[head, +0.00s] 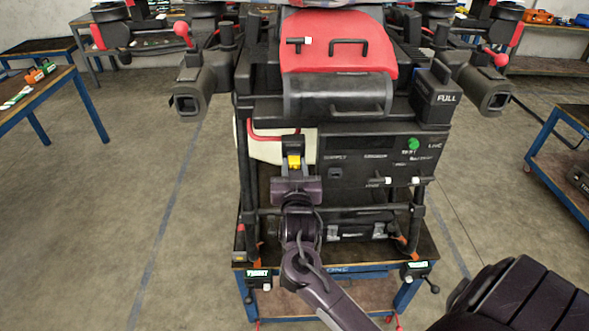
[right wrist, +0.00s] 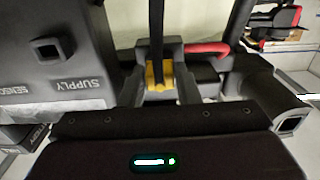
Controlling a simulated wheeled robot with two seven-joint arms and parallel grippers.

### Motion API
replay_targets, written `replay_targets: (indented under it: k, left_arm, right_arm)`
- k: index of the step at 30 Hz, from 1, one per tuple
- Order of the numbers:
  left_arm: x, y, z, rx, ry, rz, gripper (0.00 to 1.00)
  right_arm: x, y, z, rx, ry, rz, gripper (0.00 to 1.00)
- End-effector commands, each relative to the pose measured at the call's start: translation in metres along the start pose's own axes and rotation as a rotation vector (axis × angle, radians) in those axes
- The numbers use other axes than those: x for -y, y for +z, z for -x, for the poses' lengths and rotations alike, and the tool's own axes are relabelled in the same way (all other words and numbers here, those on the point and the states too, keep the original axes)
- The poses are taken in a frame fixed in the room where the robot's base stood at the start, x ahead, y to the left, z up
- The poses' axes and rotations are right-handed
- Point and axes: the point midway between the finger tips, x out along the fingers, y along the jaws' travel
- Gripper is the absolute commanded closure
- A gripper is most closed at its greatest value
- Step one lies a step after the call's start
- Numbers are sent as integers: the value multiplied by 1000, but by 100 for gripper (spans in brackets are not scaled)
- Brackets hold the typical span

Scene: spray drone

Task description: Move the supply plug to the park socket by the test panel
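The supply plug (head: 294,162), with a yellow body and dark parts, is in front of the drone, left of the test panel (head: 375,160). My right gripper (head: 294,174) reaches up from below, with its fingers closed on both sides of the yellow body. In the right wrist view the yellow plug (right wrist: 160,75) sits between the grey fingers (right wrist: 160,82), with a black cable running up from it. A square socket marked SUPPLY (head: 335,173) looks empty; it also shows in the right wrist view (right wrist: 51,49). I cannot tell which socket is the park socket. My left gripper is not in view.
The drone's red-and-black body (head: 340,50) stands on a blue-framed cart (head: 330,268). A red hose (right wrist: 208,48) runs close beside the gripper. Side tables (head: 40,95) stand apart; the floor between is clear.

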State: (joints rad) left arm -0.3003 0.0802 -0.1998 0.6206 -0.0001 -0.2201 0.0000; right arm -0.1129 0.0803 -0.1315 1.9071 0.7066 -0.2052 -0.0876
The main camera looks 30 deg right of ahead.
Motion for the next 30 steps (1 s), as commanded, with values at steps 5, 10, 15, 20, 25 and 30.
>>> replay_targets:
  k: [5,10,15,20,25,30]
  left_arm:
    - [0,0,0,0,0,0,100]
    - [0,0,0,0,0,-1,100]
    - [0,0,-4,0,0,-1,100]
    - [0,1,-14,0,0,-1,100]
    - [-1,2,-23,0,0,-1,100]
    - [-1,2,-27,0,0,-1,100]
  right_arm:
    - [0,0,0,0,0,0,50]
    - [0,0,0,0,-1,1,50]
    - [1,2,8,2,-2,1,50]
    - [0,5,33,3,-2,-2,50]
    - [0,4,61,2,-2,-1,50]
    - [0,2,76,2,-1,-1,50]
